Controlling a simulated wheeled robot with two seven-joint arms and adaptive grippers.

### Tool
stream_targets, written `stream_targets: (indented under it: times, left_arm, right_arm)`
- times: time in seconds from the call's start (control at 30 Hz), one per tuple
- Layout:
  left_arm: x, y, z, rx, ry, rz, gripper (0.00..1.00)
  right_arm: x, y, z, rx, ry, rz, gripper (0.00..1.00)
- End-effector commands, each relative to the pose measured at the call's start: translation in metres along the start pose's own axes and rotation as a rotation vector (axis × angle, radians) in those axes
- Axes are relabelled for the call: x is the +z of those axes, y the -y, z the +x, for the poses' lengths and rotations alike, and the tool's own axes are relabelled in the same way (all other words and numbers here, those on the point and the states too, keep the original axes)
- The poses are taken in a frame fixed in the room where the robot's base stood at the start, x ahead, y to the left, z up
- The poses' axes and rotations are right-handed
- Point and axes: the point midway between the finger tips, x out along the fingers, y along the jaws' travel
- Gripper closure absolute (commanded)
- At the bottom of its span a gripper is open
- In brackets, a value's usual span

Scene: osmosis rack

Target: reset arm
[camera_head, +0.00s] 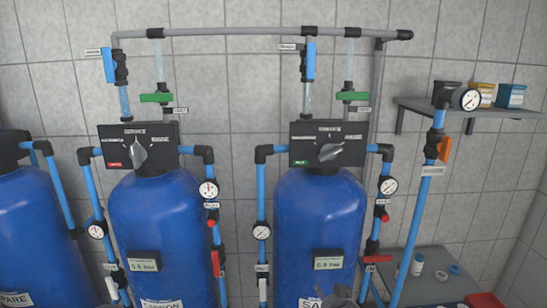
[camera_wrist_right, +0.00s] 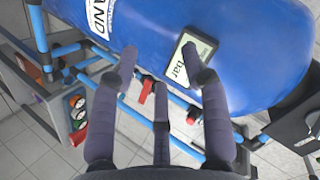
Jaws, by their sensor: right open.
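My right gripper (camera_wrist_right: 162,68) shows large in the right wrist view, with its dark fingers spread and nothing between them. In the head view a grey part of my right gripper (camera_head: 340,297) shows at the bottom edge, in front of the lower part of the sand tank (camera_head: 320,215). Whether the fingers touch the tank cannot be told. My left gripper is not in view.
The carbon tank (camera_head: 160,225) and a spare tank (camera_head: 30,230) stand to the left. Blue pipes, gauges and red valves (camera_head: 384,216) flank the tanks. A wall shelf (camera_head: 470,108) holds small boxes. A lower grey surface (camera_head: 428,285) at right carries small containers.

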Motion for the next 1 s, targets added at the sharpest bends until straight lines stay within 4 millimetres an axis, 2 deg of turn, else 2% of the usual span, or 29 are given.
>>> stream_targets:
  times: [0.03,0.2,0.5,0.77,1.0]
  left_arm:
    - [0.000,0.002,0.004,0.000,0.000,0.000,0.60]
    - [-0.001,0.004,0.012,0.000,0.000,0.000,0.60]
    - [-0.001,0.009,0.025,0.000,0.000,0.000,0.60]
    - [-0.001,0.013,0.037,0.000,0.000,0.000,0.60]
    - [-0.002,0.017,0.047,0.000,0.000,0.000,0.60]
  right_arm:
    - [0.019,-0.015,0.011,0.023,0.035,-0.016,0.54]
    - [0.072,-0.056,0.037,0.077,0.142,-0.070,0.54]
    - [0.170,-0.130,0.063,0.154,0.346,-0.141,0.54]
    - [0.258,-0.191,0.065,0.200,0.537,-0.180,0.54]
    - [0.338,-0.240,0.050,0.224,0.721,-0.195,0.54]
